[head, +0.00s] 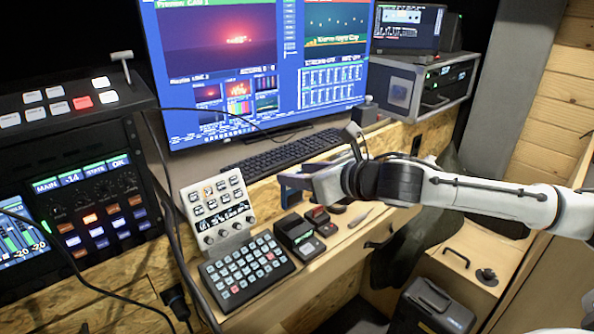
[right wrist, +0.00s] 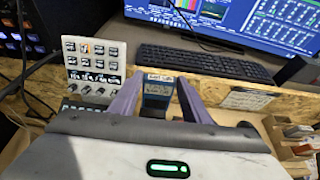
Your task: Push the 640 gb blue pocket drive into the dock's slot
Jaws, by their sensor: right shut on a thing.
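My right gripper (head: 296,184) reaches in from the right in the head view and hangs above the wooden desk ledge. In the right wrist view its two purple fingers (right wrist: 160,84) are shut on the blue pocket drive (right wrist: 157,94), which has pale label strips; the print is too small to read surely. In the head view the drive is mostly hidden by the fingers. A small black box with a grey top (head: 297,234), which looks like the dock, sits on the ledge below the gripper. Its slot is not clear. My left gripper is not in view.
Small dark and red drives or cards (head: 318,216) lie just right of the black box. A key panel (head: 247,270) and a tilted white control panel (head: 217,212) stand to its left. A keyboard (head: 292,154) and large monitor are behind.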

